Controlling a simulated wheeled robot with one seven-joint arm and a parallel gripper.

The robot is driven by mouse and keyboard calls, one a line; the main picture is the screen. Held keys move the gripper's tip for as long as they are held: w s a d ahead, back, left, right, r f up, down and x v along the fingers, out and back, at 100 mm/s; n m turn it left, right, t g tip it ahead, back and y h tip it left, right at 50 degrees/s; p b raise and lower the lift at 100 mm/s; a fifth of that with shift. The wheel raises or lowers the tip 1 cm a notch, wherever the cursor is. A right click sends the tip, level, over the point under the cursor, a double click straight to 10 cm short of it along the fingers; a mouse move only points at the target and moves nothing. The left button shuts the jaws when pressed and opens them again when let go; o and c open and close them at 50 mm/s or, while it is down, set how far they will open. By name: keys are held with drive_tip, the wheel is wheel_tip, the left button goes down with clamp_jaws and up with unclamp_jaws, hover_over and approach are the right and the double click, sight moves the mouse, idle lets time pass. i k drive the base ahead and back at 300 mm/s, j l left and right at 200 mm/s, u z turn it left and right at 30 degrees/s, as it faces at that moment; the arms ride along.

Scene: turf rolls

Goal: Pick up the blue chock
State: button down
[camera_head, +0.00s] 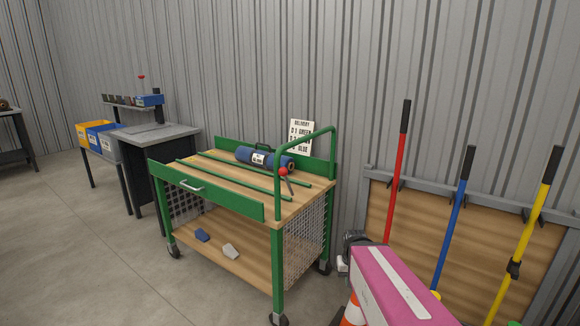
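The blue chock (202,235) is a small dark-blue block lying on the wooden lower shelf (235,272) of a green cart, towards its left side. A pale grey chock (230,251) lies on the same shelf, a little to the right and nearer the front. Nothing touches the blue chock apart from the shelf. A pink arm part of mine with a dark end shows at the lower right, well to the right of the cart's shelf. The fingers of my gripper cannot be made out there, so its opening is unclear.
The cart's green posts, top deck (215,178) and mesh side (304,245) enclose the shelf; its front is open. A blue roll (262,158) lies on top. An orange-white cone (352,311) stands beside my arm. Floor (100,265) at the left front is clear.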

sight(201, 234)
drive_tip(key=i+j, duration=0.1)
drive_tip(key=j, duration=0.35)
drive_tip(key=i+j, duration=0.15)
drive_tip(key=j, duration=0.35)
drive_tip(key=i+j, duration=0.1)
drive_tip(key=j, duration=0.35)
drive_tip(key=i+j, duration=0.1)
drive_tip(key=j, duration=0.35)
drive_tip(key=i+j, duration=0.15)
drive_tip(key=j, duration=0.3)
drive_tip(key=i+j, duration=0.1)
drive_tip(key=j, duration=0.4)
drive_tip(key=i+j, duration=0.1)
drive_tip(key=j, duration=0.35)
drive_tip(key=i+j, duration=0.55)
drive_tip(key=j, duration=0.2)
